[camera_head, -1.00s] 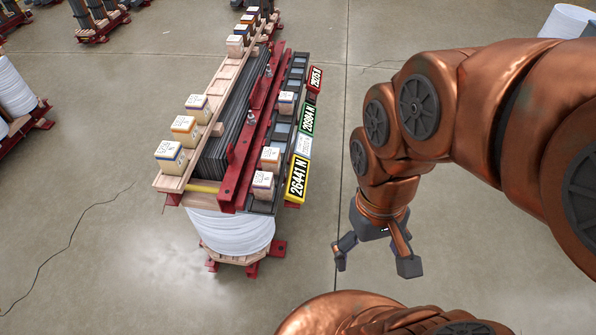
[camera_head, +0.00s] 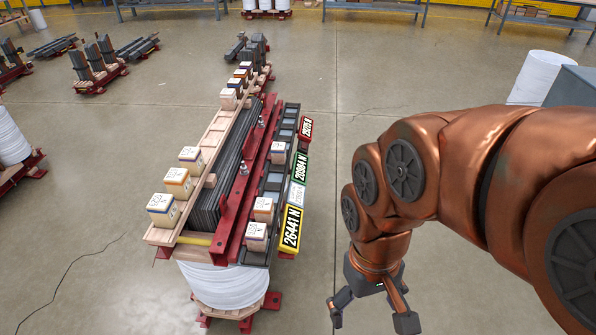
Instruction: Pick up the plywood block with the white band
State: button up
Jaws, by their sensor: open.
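Several plywood blocks with pale tops and coloured bands sit on the long core assembly. Three stand on the left wooden rail: a front block (camera_head: 164,209), an orange-banded block (camera_head: 178,182) and a purple-banded block (camera_head: 190,158). On the right side are a front block (camera_head: 256,236), a block behind it (camera_head: 263,209) and a farther block (camera_head: 278,152). A row of blocks (camera_head: 229,98) runs along the far rail. I cannot tell which band is white. My gripper (camera_head: 370,318) is open and empty, pointing down, right of the assembly and apart from every block.
A red clamp beam (camera_head: 240,190) runs along the core above a white coil (camera_head: 222,288). Number plates, including a yellow one (camera_head: 290,230), line its right side. Open floor (camera_head: 335,150) lies between the assembly and my arm. A white cylinder (camera_head: 541,78) stands at the back right.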

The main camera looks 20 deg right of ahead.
aim_at(228, 101)
jog(key=u, duration=0.05)
jog(key=k, duration=0.65)
jog(key=z, duration=0.55)
jog(key=i, duration=1.55)
jog(key=u, duration=0.25)
